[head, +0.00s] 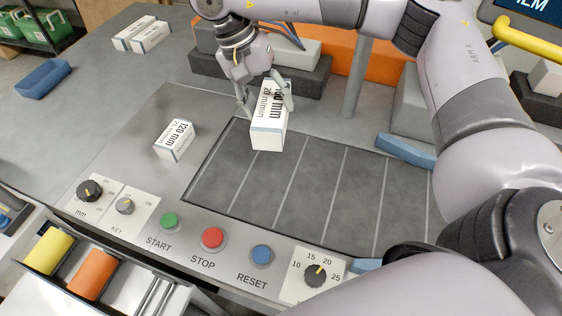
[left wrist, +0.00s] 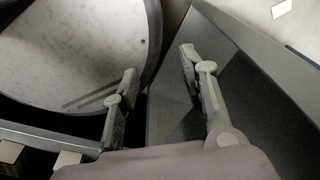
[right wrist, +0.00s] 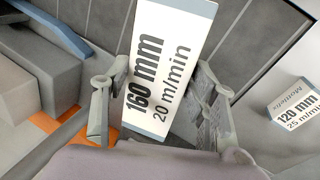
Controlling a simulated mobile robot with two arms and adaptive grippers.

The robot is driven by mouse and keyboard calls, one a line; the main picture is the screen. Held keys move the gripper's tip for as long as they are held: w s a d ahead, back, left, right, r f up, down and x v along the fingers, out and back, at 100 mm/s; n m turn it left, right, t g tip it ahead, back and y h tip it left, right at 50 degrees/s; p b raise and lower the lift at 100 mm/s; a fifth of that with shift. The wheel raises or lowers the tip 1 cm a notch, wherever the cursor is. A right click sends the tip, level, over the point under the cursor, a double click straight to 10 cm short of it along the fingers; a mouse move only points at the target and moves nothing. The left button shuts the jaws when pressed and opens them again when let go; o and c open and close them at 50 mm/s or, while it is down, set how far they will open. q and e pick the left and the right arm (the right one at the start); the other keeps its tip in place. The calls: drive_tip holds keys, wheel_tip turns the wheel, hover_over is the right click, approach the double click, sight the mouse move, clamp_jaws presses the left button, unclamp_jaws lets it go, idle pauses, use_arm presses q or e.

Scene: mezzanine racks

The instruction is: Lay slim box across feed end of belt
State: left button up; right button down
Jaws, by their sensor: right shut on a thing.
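My right gripper (head: 266,106) is shut on a slim white box (head: 267,137) with pale blue edges, printed "160 mm, 20 m/min" in the right wrist view (right wrist: 165,60). The box is held lengthwise over the far left part of the dark grey belt (head: 330,205) with pale cross lines; whether it touches the belt cannot be told. A second white box (head: 174,141), printed "120 mm", lies on the grey plate left of the belt and shows in the right wrist view (right wrist: 297,104). My left gripper (left wrist: 159,64) is open and empty, away from the belt.
Start, stop and reset buttons (head: 212,239) and a speed knob (head: 315,274) line the near edge. Blue guides (head: 405,150) stand at the belt's right. Grey and orange blocks (head: 372,62) stand behind it. A blue tray (head: 43,78) and white boxes (head: 142,34) sit far left.

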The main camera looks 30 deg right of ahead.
drive_tip(key=shift+w+d+f+m+y+b, duration=0.1)
drive_tip(key=shift+d+f+m+y+b, duration=0.2)
drive_tip(key=shift+d+m, duration=0.45)
drive_tip(key=shift+d+m+g, duration=0.25)
drive_tip(key=shift+d+g, duration=0.05)
drive_tip(key=shift+d, duration=0.05)
drive_tip(key=f, duration=0.3)
drive_tip(key=f+p, duration=0.1)
drive_tip(key=shift+s+a+f, duration=0.15)
drive_tip(key=shift+s+f, duration=0.05)
drive_tip(key=shift+s, duration=0.05)
wheel_tip(320, 180, down, 11)
drive_tip(key=p, duration=0.2)
drive_tip(key=shift+w+p, duration=0.1)
drive_tip(key=shift+p, duration=0.25)
wheel_tip(320, 180, down, 4)
drive_tip(key=shift+r+p, duration=0.25)
drive_tip(key=shift+p, duration=0.15)
use_arm(q)
wheel_tip(320, 180, up, 3)
drive_tip(key=shift+a+f, duration=0.15)
drive_tip(key=shift+f, duration=0.05)
use_arm(e)
drive_tip(key=shift+f, duration=0.2)
use_arm(q)
drive_tip(key=shift+s, duration=0.1)
use_arm(e)
drive_tip(key=c, duration=0.6)
unclamp_jaws()
